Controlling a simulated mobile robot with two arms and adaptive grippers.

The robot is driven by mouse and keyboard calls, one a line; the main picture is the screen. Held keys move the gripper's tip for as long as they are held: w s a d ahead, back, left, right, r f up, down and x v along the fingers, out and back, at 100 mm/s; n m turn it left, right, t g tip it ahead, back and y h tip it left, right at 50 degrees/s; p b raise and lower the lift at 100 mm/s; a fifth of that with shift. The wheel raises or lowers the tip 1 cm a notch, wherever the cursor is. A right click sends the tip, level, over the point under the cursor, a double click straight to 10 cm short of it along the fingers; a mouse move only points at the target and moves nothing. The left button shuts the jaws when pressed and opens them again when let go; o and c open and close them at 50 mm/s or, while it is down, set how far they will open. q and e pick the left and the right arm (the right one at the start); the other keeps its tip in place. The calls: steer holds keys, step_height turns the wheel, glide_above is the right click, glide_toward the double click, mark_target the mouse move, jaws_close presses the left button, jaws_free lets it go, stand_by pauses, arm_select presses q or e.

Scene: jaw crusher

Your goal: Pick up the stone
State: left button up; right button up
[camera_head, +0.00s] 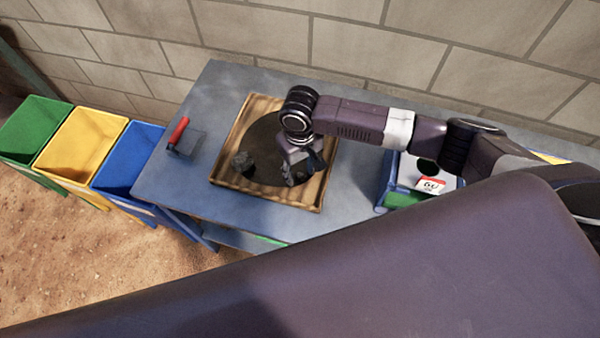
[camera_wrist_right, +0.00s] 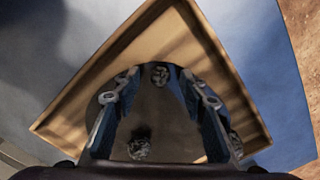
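In the wrist view, several rough grey stones lie on a dark round surface in a wooden tray (camera_head: 229,184). One stone (camera_wrist_right: 159,75) shows between the far ends of my right gripper's fingers, with gaps on both sides. Another stone (camera_wrist_right: 139,148) shows closer to the palm, and one stone (camera_wrist_right: 234,143) is partly hidden by the right-hand finger. In the head view, a stone (camera_head: 243,163) lies on the left part of the dark surface. My right gripper (camera_head: 300,175) points down over the tray's right part, open and empty. My left gripper is out of view.
The tray stands on a blue-grey table (camera_head: 185,197). A blue bin (camera_head: 391,178) with a white-and-red box (camera_head: 431,186) is at right. Green (camera_head: 33,128), yellow (camera_head: 80,143) and blue (camera_head: 128,158) bins stand left of the table.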

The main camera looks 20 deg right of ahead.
steer(key=shift+f, duration=0.4)
steer(key=c, duration=1.1)
steer(key=shift+o, duration=0.2)
steer(key=shift+r, duration=0.1)
